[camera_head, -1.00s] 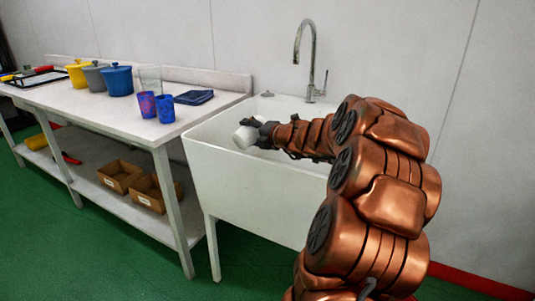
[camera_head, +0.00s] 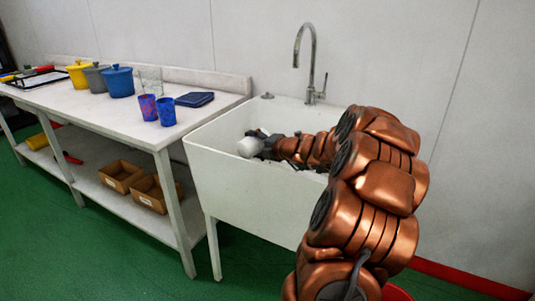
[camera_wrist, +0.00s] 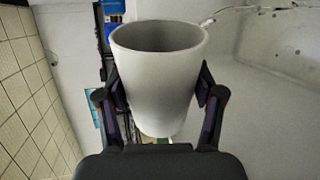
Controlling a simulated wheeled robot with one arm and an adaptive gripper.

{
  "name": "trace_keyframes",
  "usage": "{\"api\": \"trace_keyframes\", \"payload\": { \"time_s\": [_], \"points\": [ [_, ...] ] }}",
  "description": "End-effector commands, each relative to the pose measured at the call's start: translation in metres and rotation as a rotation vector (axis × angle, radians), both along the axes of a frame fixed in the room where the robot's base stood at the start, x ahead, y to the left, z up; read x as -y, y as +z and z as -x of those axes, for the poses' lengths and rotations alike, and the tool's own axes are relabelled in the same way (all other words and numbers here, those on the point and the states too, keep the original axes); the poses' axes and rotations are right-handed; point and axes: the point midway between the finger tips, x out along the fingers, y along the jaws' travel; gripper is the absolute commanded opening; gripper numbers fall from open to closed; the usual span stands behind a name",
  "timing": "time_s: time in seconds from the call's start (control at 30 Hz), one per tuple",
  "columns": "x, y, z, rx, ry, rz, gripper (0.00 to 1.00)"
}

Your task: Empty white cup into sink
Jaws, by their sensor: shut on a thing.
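The white cup (camera_head: 249,147) is in my gripper (camera_head: 262,143), over the basin of the white sink (camera_head: 235,187). In the wrist view the cup (camera_wrist: 160,75) sits between the two dark fingers of my gripper (camera_wrist: 163,100), which are shut on its sides. Its mouth faces the top of the wrist picture and its inside looks grey; I cannot tell whether anything is in it. In the head view the cup looks tilted, with its rim hard to make out. The sink's chrome tap (camera_head: 312,62) rises at the back.
A white table (camera_head: 110,118) stands left of the sink. On it are two blue-red cups (camera_head: 166,111), a dark folded cloth (camera_head: 195,99), a clear container (camera_head: 151,79) and yellow, grey and blue pots (camera_head: 119,81). Cardboard boxes (camera_head: 157,192) lie on its lower shelf.

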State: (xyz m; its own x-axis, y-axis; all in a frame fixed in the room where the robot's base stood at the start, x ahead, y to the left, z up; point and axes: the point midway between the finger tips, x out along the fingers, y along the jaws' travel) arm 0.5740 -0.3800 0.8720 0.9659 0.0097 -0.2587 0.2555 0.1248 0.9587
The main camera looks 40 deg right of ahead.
Motion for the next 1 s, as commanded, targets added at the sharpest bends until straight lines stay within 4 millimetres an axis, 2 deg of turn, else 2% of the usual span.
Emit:
{"api": "trace_keyframes", "payload": {
  "time_s": [1.0],
  "points": [
    [0.004,-0.003,-0.0004,-0.004,0.0,-0.118,0.26]
  ]
}}
